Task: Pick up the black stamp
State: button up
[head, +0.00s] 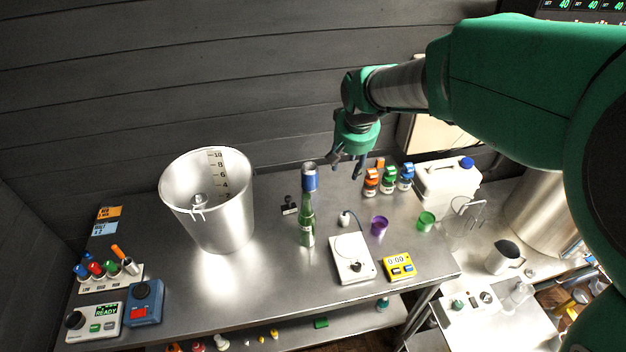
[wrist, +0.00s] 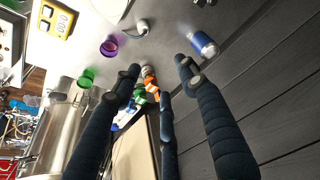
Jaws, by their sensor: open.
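The black stamp (head: 290,206) is a small dark piece on the steel worktop. In the head view it stands between the big metal bucket and the green bottle. I cannot make it out in the wrist view. My gripper (head: 346,168) is open and empty, above the back of the worktop, to the right of the stamp and apart from it. Its dark fingers are spread in the wrist view (wrist: 158,76), with nothing between them.
The metal bucket (head: 207,205) stands left of the stamp. The green bottle (head: 306,228) and a blue can (head: 310,178) are close on its right. A white scale-like device (head: 351,262), purple cup (head: 379,226) and small coloured bottles (head: 388,185) stand farther right. Worktop in front of the stamp is clear.

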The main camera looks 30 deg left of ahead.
jog(key=n, duration=0.2)
send_near(288, 198)
notch_tip(288, 198, up, 3)
jog(key=shift+d+f+g, duration=0.1)
jog(key=shift+d+g, duration=0.2)
jog(key=shift+g, duration=0.1)
jog(key=shift+x, duration=4.25)
jog(key=shift+f, duration=0.15)
jog(key=shift+w+f, duration=0.1)
jog(key=shift+f, duration=0.1)
jog(key=shift+b+x, duration=0.5)
jog(key=shift+x, duration=1.8)
jog(key=shift+w+a, duration=0.1)
jog(key=shift+a, duration=0.05)
